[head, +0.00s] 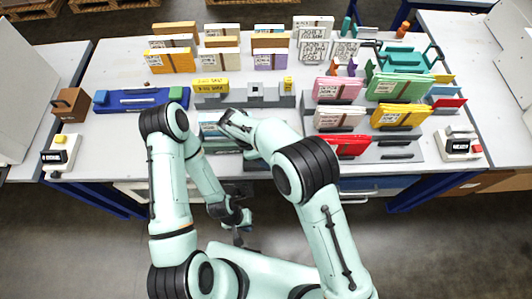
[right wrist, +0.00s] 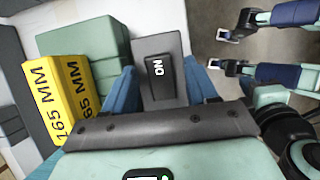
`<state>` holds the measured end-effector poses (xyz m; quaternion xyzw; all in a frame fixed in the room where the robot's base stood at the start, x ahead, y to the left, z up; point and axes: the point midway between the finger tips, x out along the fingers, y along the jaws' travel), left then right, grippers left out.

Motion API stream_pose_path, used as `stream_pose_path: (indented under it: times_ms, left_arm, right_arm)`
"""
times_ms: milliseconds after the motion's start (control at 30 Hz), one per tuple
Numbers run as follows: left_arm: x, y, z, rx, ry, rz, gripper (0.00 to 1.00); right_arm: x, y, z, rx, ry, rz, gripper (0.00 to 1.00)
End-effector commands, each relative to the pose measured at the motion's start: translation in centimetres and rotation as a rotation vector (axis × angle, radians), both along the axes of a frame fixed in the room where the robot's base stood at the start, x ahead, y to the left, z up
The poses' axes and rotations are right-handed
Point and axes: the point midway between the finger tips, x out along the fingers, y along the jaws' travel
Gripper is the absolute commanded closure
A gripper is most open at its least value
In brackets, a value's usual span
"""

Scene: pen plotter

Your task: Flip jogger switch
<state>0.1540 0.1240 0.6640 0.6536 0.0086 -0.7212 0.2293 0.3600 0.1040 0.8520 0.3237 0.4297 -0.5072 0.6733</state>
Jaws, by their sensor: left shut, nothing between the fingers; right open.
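A black rocker switch (right wrist: 158,75) marked ON shows in the right wrist view, on a grey plate (right wrist: 172,42). I take it to be the jogger switch. My right gripper (right wrist: 160,86) is open, with one blue finger on each side of the switch. I cannot tell whether the fingers touch it. In the head view the right arm covers the switch and most of the right gripper. My left gripper (head: 238,226) is shut and empty, low in front of the table's front edge. It also shows at the upper right of the right wrist view.
Pink packs (head: 338,90) and a red pack (head: 345,146) stand right of my right arm. A blue tray (head: 140,99) lies left. The floor in front is clear.

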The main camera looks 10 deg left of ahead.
Motion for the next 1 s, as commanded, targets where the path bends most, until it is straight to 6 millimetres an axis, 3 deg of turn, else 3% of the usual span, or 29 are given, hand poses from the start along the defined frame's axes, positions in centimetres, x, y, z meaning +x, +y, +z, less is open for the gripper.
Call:
stream_pose_path:
  times_ms: [167, 600, 800, 1000]
  left_arm:
    - [0.2, 0.0, 0.2, 0.0, -0.002, 0.0, 1.0]
    - [1.7, 0.0, 1.5, 0.0, -0.019, 0.0, 1.0]
    - [2.0, 0.0, 1.8, 0.0, -0.023, 0.0, 1.0]
    - [2.0, 0.0, 1.8, 0.0, -0.022, 0.0, 1.0]
  right_arm:
    - [-0.2, 1.0, 2.0, 0.005, -0.004, 0.001, 0.43]
    - [-1.2, 4.7, 10.5, 0.003, -0.005, 0.002, 0.43]
    - [-1.5, 5.4, 12.0, 0.002, -0.002, 0.001, 0.43]
    - [-1.6, 5.4, 12.1, 0.0, 0.0, 0.001, 0.43]
